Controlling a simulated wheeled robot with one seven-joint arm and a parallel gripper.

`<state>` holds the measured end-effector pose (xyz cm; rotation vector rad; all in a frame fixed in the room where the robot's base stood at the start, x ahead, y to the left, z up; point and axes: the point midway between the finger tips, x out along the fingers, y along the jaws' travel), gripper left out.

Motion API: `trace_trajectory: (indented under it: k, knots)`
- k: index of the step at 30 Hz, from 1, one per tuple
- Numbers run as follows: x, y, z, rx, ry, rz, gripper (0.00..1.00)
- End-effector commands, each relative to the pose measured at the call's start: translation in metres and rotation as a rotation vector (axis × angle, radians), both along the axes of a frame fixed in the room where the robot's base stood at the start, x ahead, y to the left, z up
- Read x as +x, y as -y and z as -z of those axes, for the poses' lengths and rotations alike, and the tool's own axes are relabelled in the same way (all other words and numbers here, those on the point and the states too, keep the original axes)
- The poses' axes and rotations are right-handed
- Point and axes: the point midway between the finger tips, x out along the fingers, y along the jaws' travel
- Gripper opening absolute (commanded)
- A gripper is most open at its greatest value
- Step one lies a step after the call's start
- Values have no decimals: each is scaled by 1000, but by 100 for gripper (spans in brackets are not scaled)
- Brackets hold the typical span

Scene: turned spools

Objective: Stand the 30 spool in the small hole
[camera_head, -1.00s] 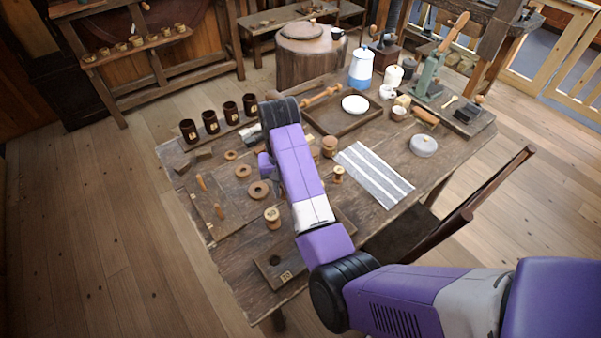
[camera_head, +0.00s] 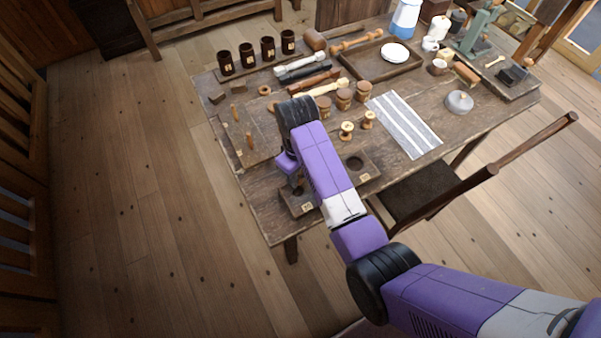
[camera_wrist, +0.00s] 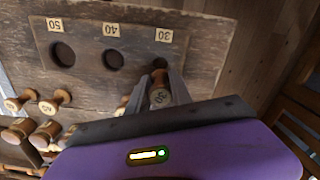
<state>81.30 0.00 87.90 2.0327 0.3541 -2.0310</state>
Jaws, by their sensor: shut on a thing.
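The spool is at the small hole (camera_wrist: 160,64), below the 30 label on the dark hole board (camera_wrist: 85,28). The fingers and spool cover part of that hole; I cannot tell if the spool's far end is inside it. The 40 hole (camera_wrist: 113,60) and 50 hole (camera_wrist: 62,54) are empty. In the head view, my gripper (camera_head: 297,186) is low over the left part of the board (camera_head: 370,172), and the spool is not clearly visible.
Two pale spools, one (camera_head: 346,131) nearer and one (camera_head: 368,119) farther, stand behind the board. Several lidded wooden jars (camera_head: 343,99) stand beyond them. A striped cloth (camera_head: 405,125) lies right, a pegged board (camera_head: 243,135) left. A chair (camera_head: 440,185) stands at the table's front.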

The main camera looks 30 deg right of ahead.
Motion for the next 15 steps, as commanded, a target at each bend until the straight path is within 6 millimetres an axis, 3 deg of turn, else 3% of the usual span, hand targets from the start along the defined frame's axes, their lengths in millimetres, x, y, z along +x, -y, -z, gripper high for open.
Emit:
trace_trajectory:
  k: [15]
  knots:
    - [-1,0,42,0,-2,3,0]
